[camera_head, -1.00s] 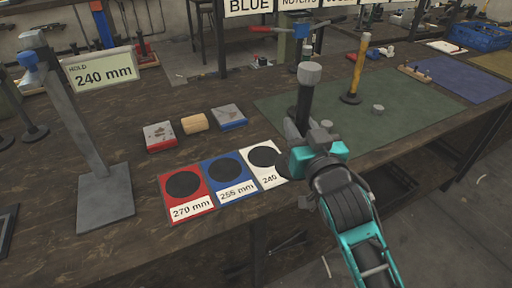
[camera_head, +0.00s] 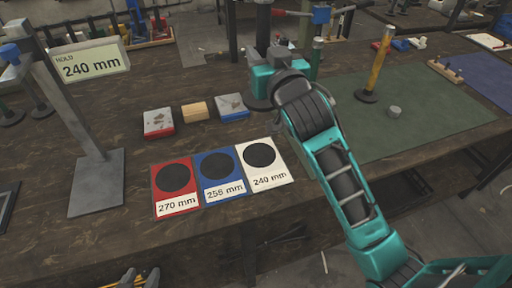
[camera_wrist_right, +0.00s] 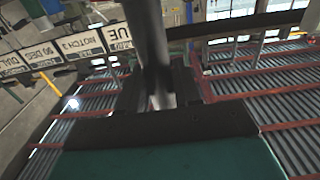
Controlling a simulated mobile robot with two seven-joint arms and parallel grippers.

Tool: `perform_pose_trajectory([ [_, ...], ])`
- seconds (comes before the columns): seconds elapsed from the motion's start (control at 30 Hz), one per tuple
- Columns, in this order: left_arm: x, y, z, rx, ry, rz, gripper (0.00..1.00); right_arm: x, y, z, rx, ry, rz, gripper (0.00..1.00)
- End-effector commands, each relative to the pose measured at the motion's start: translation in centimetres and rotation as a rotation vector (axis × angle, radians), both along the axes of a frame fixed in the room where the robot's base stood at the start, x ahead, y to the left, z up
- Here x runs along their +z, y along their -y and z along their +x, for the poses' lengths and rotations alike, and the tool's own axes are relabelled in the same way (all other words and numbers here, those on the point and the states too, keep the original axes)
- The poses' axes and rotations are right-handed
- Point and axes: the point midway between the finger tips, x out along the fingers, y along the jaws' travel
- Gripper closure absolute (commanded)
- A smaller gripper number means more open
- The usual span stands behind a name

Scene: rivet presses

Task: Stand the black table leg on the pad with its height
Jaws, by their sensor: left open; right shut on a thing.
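My right gripper (camera_head: 275,58) is shut on the black table leg (camera_head: 262,32) and holds it upright, behind the pads. The leg's round black foot (camera_head: 257,103) shows below the gripper; I cannot tell whether it touches the table. In the right wrist view the dark leg (camera_wrist_right: 147,35) stands between the fingers. Three pads lie side by side, all bare: red 270 mm (camera_head: 188,203), blue 255 mm (camera_head: 236,188) and white 240 mm (camera_head: 284,166). A sign (camera_head: 90,60) reads "HOLD 240 mm". My left gripper (camera_head: 138,279) is open at the bottom edge, partly cut off.
A red-based block (camera_head: 158,122), a wooden block (camera_head: 194,112) and a blue-based block (camera_head: 232,105) sit behind the pads. A grey stand (camera_head: 97,180) is at left.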

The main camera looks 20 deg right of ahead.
Motion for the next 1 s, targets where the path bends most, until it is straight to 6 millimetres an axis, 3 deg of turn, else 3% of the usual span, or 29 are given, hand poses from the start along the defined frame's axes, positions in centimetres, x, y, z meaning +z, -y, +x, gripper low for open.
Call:
perform_pose_trajectory([
  [0.13, 0.2, 0.0, 0.0, 0.0, -0.001, 0.0, 0.54, 0.8, 0.0, 0.3, -0.001, 0.004, -0.001, 1.0],
  [0.27, 0.2, 0.0, 0.0, 0.001, -0.001, 0.001, 0.54, -0.1, 0.0, 0.4, -0.003, -0.001, -0.001, 1.0],
  [0.47, 0.0, 0.0, 0.0, 0.001, -0.001, 0.001, 0.54, -5.0, 0.0, 0.3, -0.003, -0.007, -0.002, 1.0],
  [0.73, -1.9, -0.1, 0.0, 0.0, -0.002, 0.002, 0.54, -12.2, -0.1, 0.3, -0.002, -0.002, -0.001, 1.0],
  [1.0, -2.6, -0.1, 0.0, 0.0, -0.002, 0.002, 0.54, -15.0, -0.1, 0.4, -0.002, 0.004, -0.001, 1.0],
])
